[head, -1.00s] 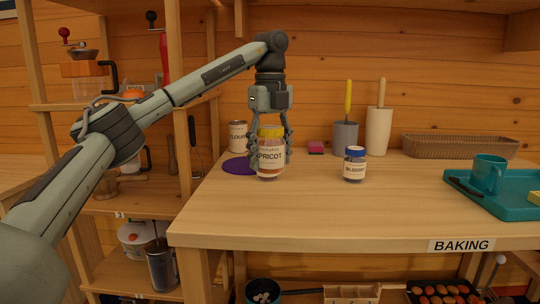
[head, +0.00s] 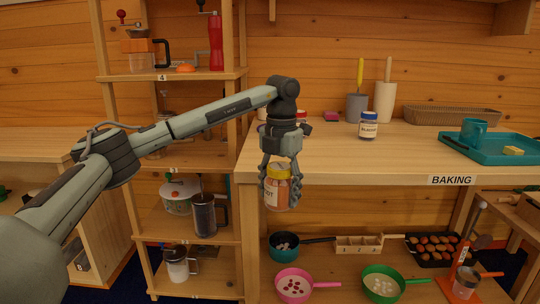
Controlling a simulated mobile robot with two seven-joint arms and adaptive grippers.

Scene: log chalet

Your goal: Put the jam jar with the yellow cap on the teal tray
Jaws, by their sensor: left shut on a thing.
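The apricot jam jar with the yellow cap (head: 278,190) hangs upright in my left gripper (head: 281,188), whose fingers are shut around it. In the head view the jar is in front of the table's front edge, near the left end, with its body below the tabletop's level in the picture. My right gripper is not in view.
A blue-capped jar (head: 368,126) stands on the table (head: 340,160) between my gripper and the tray. A shelf unit (head: 190,163) is at the left. Pans (head: 380,284) sit low below.

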